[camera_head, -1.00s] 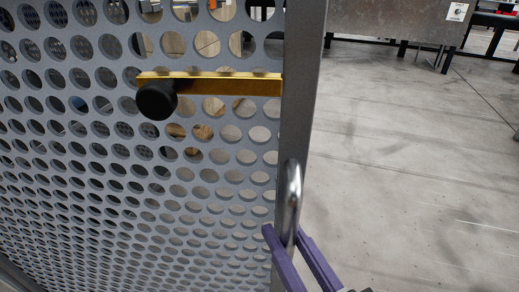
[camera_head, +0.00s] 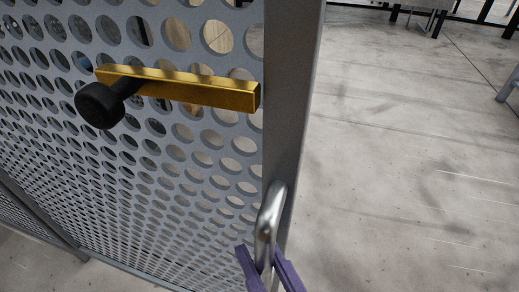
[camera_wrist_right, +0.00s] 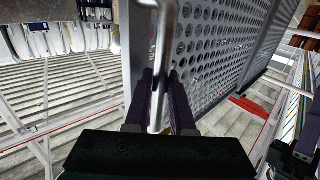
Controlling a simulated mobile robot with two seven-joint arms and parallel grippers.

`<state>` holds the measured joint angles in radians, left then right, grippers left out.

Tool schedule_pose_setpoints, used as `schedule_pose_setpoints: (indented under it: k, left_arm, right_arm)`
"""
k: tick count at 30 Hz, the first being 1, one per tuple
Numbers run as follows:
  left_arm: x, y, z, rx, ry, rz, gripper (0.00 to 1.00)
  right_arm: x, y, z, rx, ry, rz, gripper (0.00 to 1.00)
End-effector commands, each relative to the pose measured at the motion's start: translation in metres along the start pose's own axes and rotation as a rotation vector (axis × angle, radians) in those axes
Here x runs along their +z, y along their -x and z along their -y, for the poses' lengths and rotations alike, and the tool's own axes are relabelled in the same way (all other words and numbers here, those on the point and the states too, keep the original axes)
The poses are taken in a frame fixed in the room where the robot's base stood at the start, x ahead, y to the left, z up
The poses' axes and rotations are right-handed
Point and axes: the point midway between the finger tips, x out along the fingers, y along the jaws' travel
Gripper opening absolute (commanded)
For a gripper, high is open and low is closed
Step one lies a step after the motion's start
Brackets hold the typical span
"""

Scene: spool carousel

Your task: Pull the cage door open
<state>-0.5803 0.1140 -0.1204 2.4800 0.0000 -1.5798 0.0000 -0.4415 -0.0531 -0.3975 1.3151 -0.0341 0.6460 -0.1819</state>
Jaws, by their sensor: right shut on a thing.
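The cage door (camera_head: 295,90) is a grey perforated panel with a solid upright edge, standing at an angle across the left of the head view. A bent silver handle (camera_head: 271,210) is fixed to that edge. My right gripper (camera_head: 264,270) has its purple fingers shut on the lower part of the handle. In the right wrist view the handle (camera_wrist_right: 165,45) runs down between the dark fingers (camera_wrist_right: 160,95). A yellow latch bar (camera_head: 190,90) with a black knob (camera_head: 100,105) is on the door above the handle.
Bare concrete floor (camera_head: 410,150) lies open to the right of the door. A grey post or frame (camera_head: 45,225) and floor show past the door's lower edge at left. A red piece (camera_wrist_right: 250,108) lies beyond the panel in the right wrist view.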

Motion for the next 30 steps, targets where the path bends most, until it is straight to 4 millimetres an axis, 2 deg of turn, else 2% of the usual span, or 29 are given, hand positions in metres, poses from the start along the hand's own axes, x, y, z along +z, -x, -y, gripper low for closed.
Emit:
schedule_pose_setpoints:
  k: [4,5,12,22,26,30]
  left_arm:
    - [0.000,0.000,0.000,0.000,0.000,-0.001,0.00]
    - [0.000,0.000,0.000,0.000,0.000,-0.001,0.00]
    - [0.000,0.000,0.001,-0.002,-0.002,0.000,0.00]
    - [0.000,0.002,0.003,-0.007,-0.008,0.001,0.00]
    - [-0.002,0.007,0.003,-0.008,-0.009,0.001,0.00]
    - [-0.004,0.012,0.003,-0.008,-0.009,0.001,0.00]
  right_arm:
    - [0.001,0.000,0.000,-0.001,0.002,0.005,0.00]
    - [0.001,0.000,0.000,-0.001,0.002,0.005,0.24]
    - [0.001,0.000,0.000,0.000,0.001,0.002,0.51]
    - [0.000,0.005,0.000,0.000,0.001,0.004,0.52]
    - [-0.001,0.026,0.000,0.000,0.001,0.006,0.52]
    - [-0.001,0.055,0.000,-0.001,0.001,0.007,0.52]
